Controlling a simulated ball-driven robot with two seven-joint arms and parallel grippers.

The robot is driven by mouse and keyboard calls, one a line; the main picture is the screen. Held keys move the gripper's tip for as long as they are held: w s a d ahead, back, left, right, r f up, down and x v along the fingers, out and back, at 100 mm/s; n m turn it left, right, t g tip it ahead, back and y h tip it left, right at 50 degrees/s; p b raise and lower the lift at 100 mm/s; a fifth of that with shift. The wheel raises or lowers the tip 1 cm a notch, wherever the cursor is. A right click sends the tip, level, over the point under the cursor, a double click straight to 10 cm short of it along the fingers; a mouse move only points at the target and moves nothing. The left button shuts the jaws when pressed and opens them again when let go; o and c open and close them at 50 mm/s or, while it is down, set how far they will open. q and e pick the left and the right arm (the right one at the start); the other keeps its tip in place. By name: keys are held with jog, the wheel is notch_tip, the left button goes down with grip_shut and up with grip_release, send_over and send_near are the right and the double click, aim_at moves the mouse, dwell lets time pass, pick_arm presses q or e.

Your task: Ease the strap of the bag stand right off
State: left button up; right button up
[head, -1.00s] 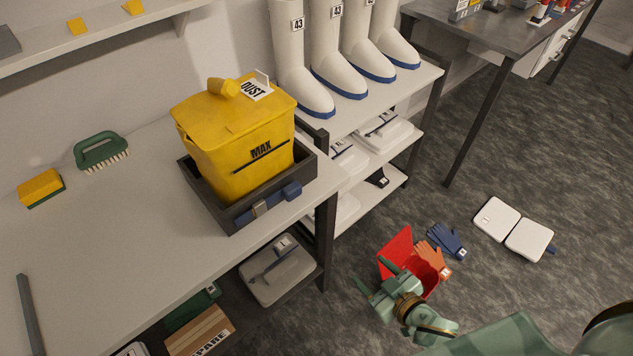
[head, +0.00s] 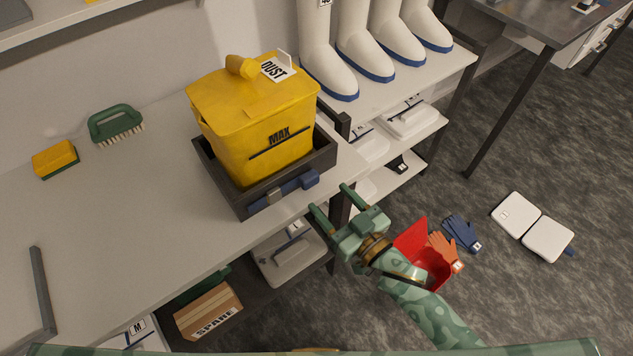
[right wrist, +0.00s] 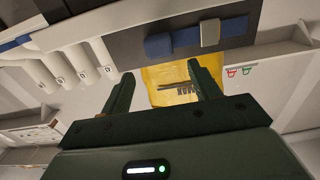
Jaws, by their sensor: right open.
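The bag stand (head: 233,203) is a dark open-topped box near the bench's front right edge, holding a yellow dust bag (head: 255,115) marked MAX. Its blue strap (head: 305,180) with a grey buckle (head: 273,196) lies along the stand's front wall. The strap (right wrist: 174,43) and buckle (right wrist: 210,32) also show in the right wrist view, beyond the fingertips. My right gripper (head: 331,199) is open and empty, just in front of and below the strap, apart from it. In the right wrist view its fingers (right wrist: 158,80) point towards the stand and yellow bag. My left gripper is not in view.
A green brush (head: 115,123) and yellow sponge (head: 55,158) lie at the left. A red bin (head: 424,262) and gloves are on the floor. A SPARE carton (head: 208,310) sits on the lower shelf.

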aim_at(313, 180)
jog(key=b+x, duration=0.1)
jog(key=x, duration=0.5)
jog(key=shift+w+a, duration=0.1)
jog(key=shift+a, duration=0.05)
